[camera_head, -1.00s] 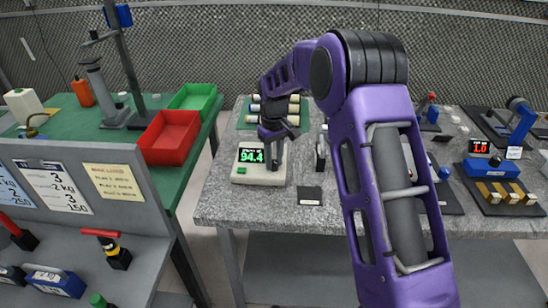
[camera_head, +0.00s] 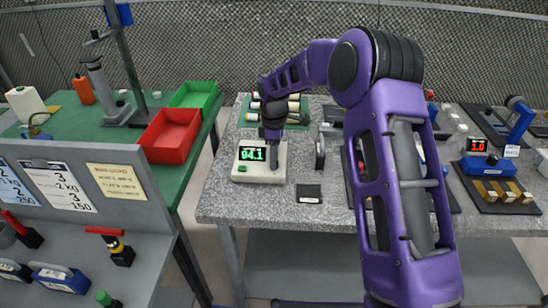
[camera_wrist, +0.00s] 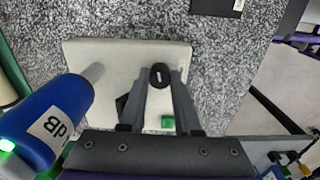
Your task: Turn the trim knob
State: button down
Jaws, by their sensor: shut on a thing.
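A pale box (camera_head: 279,178) with a black display (camera_head: 251,158) reading 94.1 in green stands on the granite bench. It has a green button (camera_head: 245,170), which also shows in the wrist view (camera_wrist: 168,122). In the wrist view the round black trim knob (camera_wrist: 160,76), with a small white mark, sits on the pale box (camera_wrist: 112,58). My gripper (camera_wrist: 161,84) has its two fingers closed on either side of the knob. In the head view my gripper (camera_head: 274,164) comes down over the right part of the box and hides the knob.
A small black pad (camera_head: 310,193) and an upright dark item (camera_head: 320,153) are right of the box. A red bin (camera_head: 170,140) is left. Bare granite lies in front.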

jog(key=shift+n, duration=0.8)
jog(key=c, duration=0.6)
grip_release()
notch_tip(320, 180, up, 18)
jog(key=shift+f, duration=0.25)
jog(key=shift+s, duration=0.1)
